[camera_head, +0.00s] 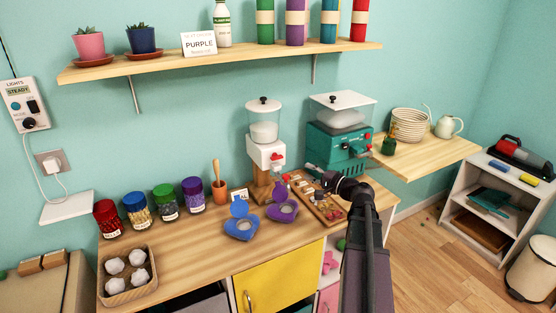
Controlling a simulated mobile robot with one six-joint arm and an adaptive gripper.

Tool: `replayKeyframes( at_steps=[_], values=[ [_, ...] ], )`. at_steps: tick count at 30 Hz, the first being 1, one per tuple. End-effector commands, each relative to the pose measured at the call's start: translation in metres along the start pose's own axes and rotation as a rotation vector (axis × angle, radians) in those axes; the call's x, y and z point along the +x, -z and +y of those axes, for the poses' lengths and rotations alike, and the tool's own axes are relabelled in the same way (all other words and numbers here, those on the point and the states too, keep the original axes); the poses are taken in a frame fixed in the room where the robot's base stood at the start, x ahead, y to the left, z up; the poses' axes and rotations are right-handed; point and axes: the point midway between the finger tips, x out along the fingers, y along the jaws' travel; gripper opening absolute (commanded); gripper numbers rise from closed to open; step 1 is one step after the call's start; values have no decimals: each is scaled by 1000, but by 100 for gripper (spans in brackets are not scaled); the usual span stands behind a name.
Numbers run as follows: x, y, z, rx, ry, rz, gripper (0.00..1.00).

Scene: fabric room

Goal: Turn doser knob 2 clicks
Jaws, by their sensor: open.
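A white dispenser (266,152) with a clear hopper of white material stands on a wooden stand on the bench. A red knob (277,157) is on its front. It looks like the doser. A teal machine (336,147) with a clear hopper and small red controls stands to its right. My gripper (311,168) is at the end of my dark arm, in front of the teal machine and right of the red knob, apart from the knob. It is open and looks empty; its fingers are small in view.
A wooden tray (326,210) of small items lies under my arm. Several lidded jars (164,199) and a wooden box (116,290) stand at left. A shelf (220,62) hangs above.

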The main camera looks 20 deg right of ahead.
Motion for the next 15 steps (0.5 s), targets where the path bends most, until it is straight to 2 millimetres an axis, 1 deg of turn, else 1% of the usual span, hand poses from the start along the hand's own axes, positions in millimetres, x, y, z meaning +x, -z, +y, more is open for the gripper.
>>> replayKeyframes(
  at_steps=[4, 8, 15],
  values=[
    [2, 2, 0, 0, 0, 2, 47],
    [10, 3, 0, 0, 0, 3, 47],
    [36, 4, 0, 0, 0, 3, 47]
  ],
)
